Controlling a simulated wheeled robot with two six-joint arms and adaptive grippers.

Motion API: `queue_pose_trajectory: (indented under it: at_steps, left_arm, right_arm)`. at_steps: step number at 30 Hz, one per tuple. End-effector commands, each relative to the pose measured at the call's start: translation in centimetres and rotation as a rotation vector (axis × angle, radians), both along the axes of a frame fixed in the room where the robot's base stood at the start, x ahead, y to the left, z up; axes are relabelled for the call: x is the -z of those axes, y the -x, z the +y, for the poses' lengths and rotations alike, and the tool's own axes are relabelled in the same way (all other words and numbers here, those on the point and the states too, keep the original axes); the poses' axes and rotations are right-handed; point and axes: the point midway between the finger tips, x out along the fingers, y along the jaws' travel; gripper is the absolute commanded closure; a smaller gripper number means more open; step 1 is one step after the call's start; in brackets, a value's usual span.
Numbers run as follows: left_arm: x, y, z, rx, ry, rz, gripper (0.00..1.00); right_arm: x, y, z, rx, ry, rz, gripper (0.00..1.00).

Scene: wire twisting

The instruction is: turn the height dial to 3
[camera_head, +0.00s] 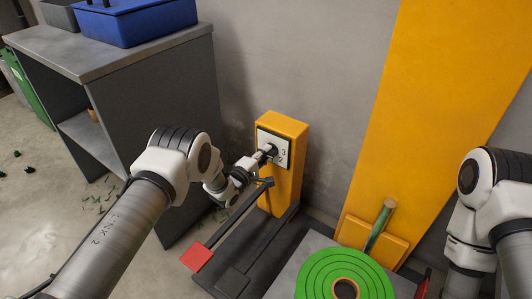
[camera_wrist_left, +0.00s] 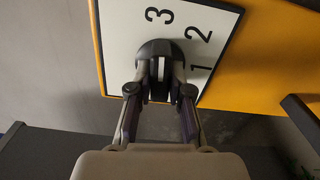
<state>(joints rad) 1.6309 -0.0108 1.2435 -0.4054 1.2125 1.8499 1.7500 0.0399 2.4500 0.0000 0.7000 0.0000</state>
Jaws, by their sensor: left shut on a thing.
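The height dial is a round black knob (camera_wrist_left: 160,48) on a white plate (camera_wrist_left: 122,28) marked 3, 2 and 1. In the left wrist view the 3 stands straight above the knob, the 2 at its upper right and the 1 at its right. A pale stripe runs up and down the knob, in line with the 3; which end is the pointer I cannot tell. My left gripper (camera_wrist_left: 160,92) is shut on the knob, one finger on each side. In the head view the left gripper (camera_head: 266,154) covers most of the dial. My right gripper is out of view.
The plate sits on a yellow post (camera_head: 283,188). A pedal with a red end (camera_head: 197,257) lies in front of it. A green coil (camera_head: 318,277) is at the bottom right. A grey bench (camera_head: 150,60) with a blue box (camera_head: 140,22) stands left.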

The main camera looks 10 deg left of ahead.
Motion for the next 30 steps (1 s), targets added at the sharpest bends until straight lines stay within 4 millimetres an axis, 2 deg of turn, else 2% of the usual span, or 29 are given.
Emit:
queue_pose_trajectory:
  at_steps: [19, 20, 21, 22, 30]
  left_arm:
    - [0.11, 0.03, -0.01, 0.0, 0.057, 0.024, 1.0]
    - [0.11, 0.03, -0.01, 0.0, 0.057, 0.025, 0.74]
    - [0.11, 0.03, -0.01, 0.0, 0.057, 0.024, 0.6]
    - [0.11, 0.03, -0.01, 0.0, 0.057, 0.024, 0.56]
    - [0.07, 0.05, 0.0, 0.0, 0.056, 0.024, 0.56]
  right_arm:
    - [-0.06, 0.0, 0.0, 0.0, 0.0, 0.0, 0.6]
    - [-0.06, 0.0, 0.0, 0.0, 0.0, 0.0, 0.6]
    - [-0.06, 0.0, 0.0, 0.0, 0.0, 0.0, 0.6]
    - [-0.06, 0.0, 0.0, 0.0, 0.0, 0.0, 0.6]
    - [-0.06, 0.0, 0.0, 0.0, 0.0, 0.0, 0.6]
